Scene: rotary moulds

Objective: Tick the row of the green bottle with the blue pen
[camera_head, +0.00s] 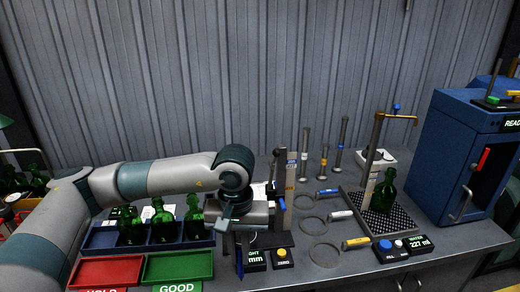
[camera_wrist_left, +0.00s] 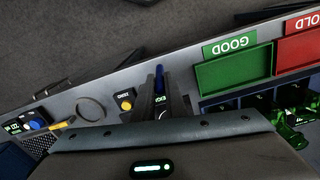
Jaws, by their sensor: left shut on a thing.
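My left gripper (camera_head: 238,250) points down over the front of the bench, shut on the blue pen (camera_head: 240,270). The pen's lower end hangs below the fingers at the bench's front edge; in the left wrist view the pen (camera_wrist_left: 159,78) sticks out between the fingertips (camera_wrist_left: 162,98). One green bottle (camera_head: 384,192) stands upright on the perforated tray at right. Several more green bottles (camera_head: 163,225) stand in the blue rack. My right gripper is out of view.
The height gauge (camera_head: 281,200) and its display (camera_head: 255,258) stand close beside my left gripper. Red (camera_head: 105,270) and green (camera_head: 180,265) trays lie at front left. Ring gauges (camera_head: 325,254) lie right of centre. A blue cabinet (camera_head: 460,150) stands at far right.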

